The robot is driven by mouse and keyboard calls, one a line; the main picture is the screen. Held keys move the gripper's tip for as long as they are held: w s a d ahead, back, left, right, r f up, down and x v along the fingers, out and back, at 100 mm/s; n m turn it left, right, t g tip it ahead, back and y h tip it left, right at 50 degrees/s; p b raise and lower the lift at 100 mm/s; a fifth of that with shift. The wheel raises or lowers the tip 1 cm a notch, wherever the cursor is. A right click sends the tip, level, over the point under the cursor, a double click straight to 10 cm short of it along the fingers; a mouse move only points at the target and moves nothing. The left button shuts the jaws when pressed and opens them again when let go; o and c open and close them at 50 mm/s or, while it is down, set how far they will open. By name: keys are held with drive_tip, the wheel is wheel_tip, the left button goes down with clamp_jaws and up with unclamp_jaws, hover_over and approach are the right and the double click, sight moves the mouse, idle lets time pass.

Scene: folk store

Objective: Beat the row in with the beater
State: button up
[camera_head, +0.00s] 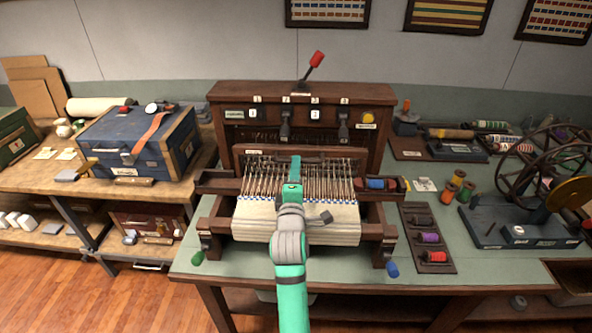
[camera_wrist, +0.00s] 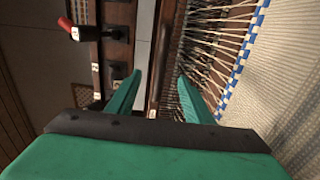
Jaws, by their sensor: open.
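The wooden loom stands on the table in front of me, with cream cloth (camera_head: 258,217) at its front. A blue-and-white row (camera_wrist: 240,70) lies along the cloth edge in the wrist view. The bar I take as the beater (camera_head: 246,160) is a dark wooden rail behind the cords; it also shows in the wrist view (camera_wrist: 160,62). My gripper (camera_head: 294,163) is over the middle of the loom. Its fingers (camera_wrist: 158,85) are open, and the rail appears between them. Whether they touch it I cannot tell. My arm hides part of the cords and cloth.
A shuttle with blue thread (camera_head: 375,184) sits at the loom's right. Behind stands a wooden cabinet (camera_head: 228,93) with a red-knobbed lever (camera_head: 316,60). A spool tray (camera_head: 418,222) and a wheel device (camera_head: 505,233) stand right; a blue chest (camera_head: 120,137) stands left.

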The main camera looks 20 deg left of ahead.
drive_tip(key=v, duration=0.4)
drive_tip(key=shift+s+d, duration=0.1)
drive_tip(key=shift+s, duration=0.3)
idle(1.3)
